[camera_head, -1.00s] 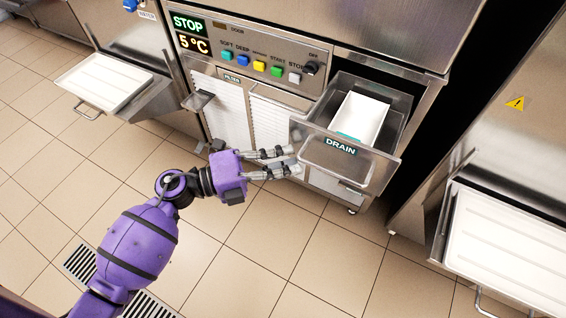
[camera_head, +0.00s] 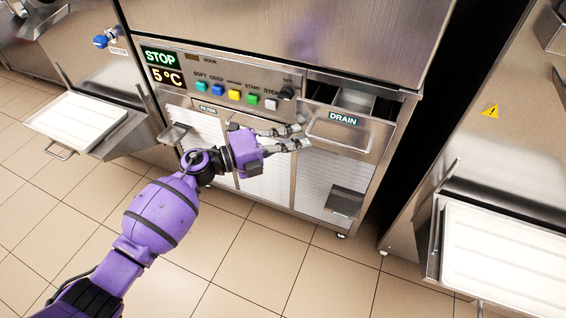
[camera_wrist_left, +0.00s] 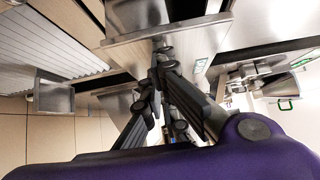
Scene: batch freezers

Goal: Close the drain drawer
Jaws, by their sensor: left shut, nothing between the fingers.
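The drain drawer (camera_head: 375,138), a metal drawer with a DRAIN label on its front, is at the upper right of the freezer's front. In the left wrist view the fingers (camera_wrist_left: 160,50) reach up to a metal panel edge. My right gripper is not in view.
The freezer's control panel (camera_head: 225,88) with coloured buttons is left of the drawer. A small metal bracket (camera_head: 345,201) sticks out below it. White trays stand out at left (camera_head: 80,120) and right (camera_head: 505,250). The tiled floor in front is clear.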

